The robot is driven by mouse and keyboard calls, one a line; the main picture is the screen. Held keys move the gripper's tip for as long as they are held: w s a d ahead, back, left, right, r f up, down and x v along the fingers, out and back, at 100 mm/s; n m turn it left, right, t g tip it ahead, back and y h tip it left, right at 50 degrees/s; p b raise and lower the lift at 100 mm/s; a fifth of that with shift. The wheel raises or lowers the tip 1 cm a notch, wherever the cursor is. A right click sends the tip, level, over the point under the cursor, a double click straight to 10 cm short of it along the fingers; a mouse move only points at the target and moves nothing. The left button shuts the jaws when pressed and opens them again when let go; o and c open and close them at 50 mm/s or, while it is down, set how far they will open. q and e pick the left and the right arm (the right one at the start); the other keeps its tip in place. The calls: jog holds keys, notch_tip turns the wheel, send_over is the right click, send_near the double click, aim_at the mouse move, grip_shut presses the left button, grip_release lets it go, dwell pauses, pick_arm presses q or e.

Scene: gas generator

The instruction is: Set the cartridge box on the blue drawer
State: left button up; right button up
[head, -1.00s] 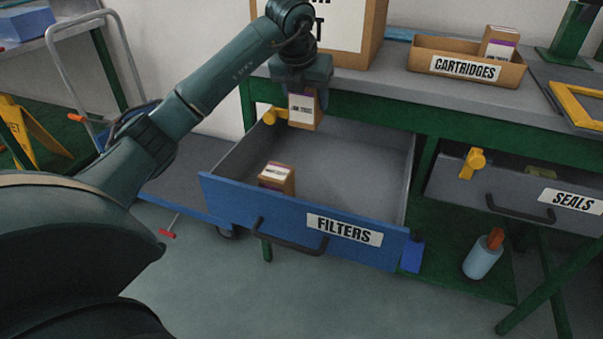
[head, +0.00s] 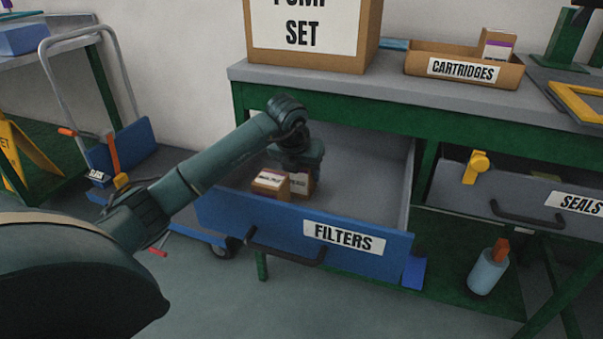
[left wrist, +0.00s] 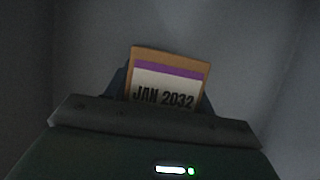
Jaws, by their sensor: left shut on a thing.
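The blue drawer (head: 225,209), labelled FILTERS, is pulled open under the bench. My left gripper (head: 298,166) is down inside it, shut on a small brown cartridge box (head: 303,184). In the left wrist view the held box (left wrist: 168,78) shows a white label with a purple band and "JAN 2032". Its lower part is hidden, and I cannot tell whether it touches the drawer floor. A second brown box (head: 269,183) with a white label sits in the drawer just left of the held one. My right gripper is not in view.
An open tray labelled CARTRIDGES (head: 425,69) on the bench holds another box (head: 497,44). A large PUMP SET carton (head: 370,40) stands left of it. The SEALS drawer (head: 450,190) is at the right. The right part of the blue drawer is clear.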

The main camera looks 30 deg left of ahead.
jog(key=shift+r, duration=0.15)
pick_arm(q)
jog(key=o, duration=1)
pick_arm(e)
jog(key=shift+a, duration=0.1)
pick_arm(q)
jog(key=shift+o, duration=0.2)
jog(key=shift+s+r, duration=0.1)
jog(key=shift+r, duration=0.35)
jog(key=p+v, duration=0.2)
jog(key=v, duration=0.3)
jog(key=p+v, duration=0.1)
jog(key=v, duration=0.5)
jog(key=shift+s+p, duration=0.15)
jog(key=shift+p, duration=0.15)
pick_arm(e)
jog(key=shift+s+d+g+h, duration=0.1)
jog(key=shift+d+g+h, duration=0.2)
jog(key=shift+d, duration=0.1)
pick_arm(q)
jog(key=shift+d, duration=0.15)
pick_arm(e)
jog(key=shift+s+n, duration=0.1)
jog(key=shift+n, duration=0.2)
